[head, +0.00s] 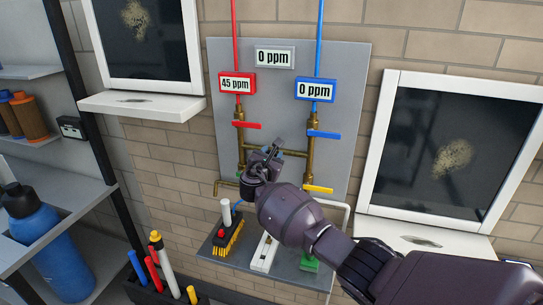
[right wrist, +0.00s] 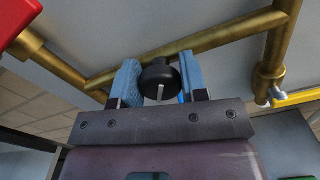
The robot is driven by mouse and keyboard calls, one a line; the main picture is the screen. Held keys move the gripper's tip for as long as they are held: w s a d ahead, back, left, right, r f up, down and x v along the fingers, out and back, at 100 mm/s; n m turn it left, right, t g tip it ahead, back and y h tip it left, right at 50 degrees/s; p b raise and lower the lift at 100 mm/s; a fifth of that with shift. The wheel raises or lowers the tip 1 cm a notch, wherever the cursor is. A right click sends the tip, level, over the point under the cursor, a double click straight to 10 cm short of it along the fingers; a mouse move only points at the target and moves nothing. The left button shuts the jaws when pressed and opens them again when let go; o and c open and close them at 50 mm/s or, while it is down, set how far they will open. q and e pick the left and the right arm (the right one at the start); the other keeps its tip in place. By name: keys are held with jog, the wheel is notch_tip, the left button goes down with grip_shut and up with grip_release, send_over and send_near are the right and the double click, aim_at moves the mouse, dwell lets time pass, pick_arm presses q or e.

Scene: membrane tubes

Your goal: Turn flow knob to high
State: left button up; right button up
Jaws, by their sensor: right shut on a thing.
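The flow knob (right wrist: 160,77) is a round black knob with a white pointer line, set by a brass pipe. In the right wrist view its line points straight down the picture. My right gripper (right wrist: 157,84) has its two blue fingers on either side of the knob and is shut on it. In the head view my right gripper (head: 268,153) reaches the pipes on the grey panel (head: 348,75) and hides the knob. My left gripper is not in view.
Red (head: 247,125), blue (head: 324,134) and yellow (head: 318,189) valve handles sit around the knob. The red display (head: 237,84) reads 45 ppm; the blue display (head: 315,90) and grey display (head: 275,57) read 0 ppm. A shelf with a blue bottle (head: 42,240) stands at left.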

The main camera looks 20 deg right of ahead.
dwell(0.4)
jog(key=o, duration=0.9)
jog(key=b+v, duration=0.1)
jog(key=v, duration=0.9)
jog(key=shift+s+a, duration=0.25)
jog(key=shift+s, duration=0.1)
